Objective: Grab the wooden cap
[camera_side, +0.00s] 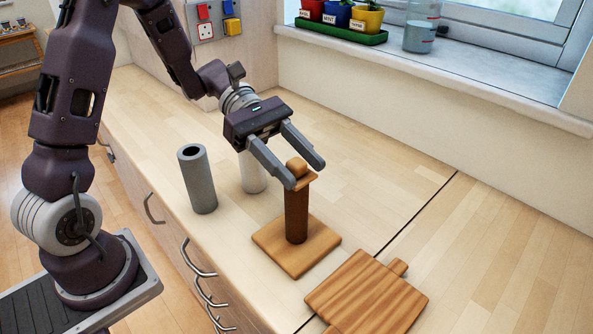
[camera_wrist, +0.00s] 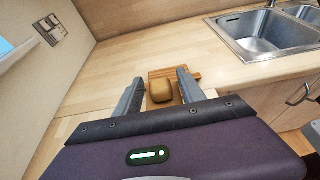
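The wooden cap (camera_side: 297,167) is a light-brown rounded block on top of an upright dark-brown post (camera_side: 296,215). The post stands on a square wooden base (camera_side: 272,254) on the counter. My gripper (camera_side: 304,175) is open, its fingertips reaching down at the cap's height. In the wrist view the cap (camera_wrist: 161,92) sits between the two fingers of my gripper (camera_wrist: 160,77), with a gap visible on each side. I see no contact with the cap. Part of the cap's lower edge is hidden behind the near fingertip in the side view.
A grey hollow cylinder (camera_side: 198,180) and a white cylinder (camera_side: 252,172) stand left of the post. A striped cutting board (camera_side: 368,292) lies at the front right. Plant pots (camera_side: 366,18) are on the windowsill. A sink (camera_wrist: 265,35) shows in the wrist view.

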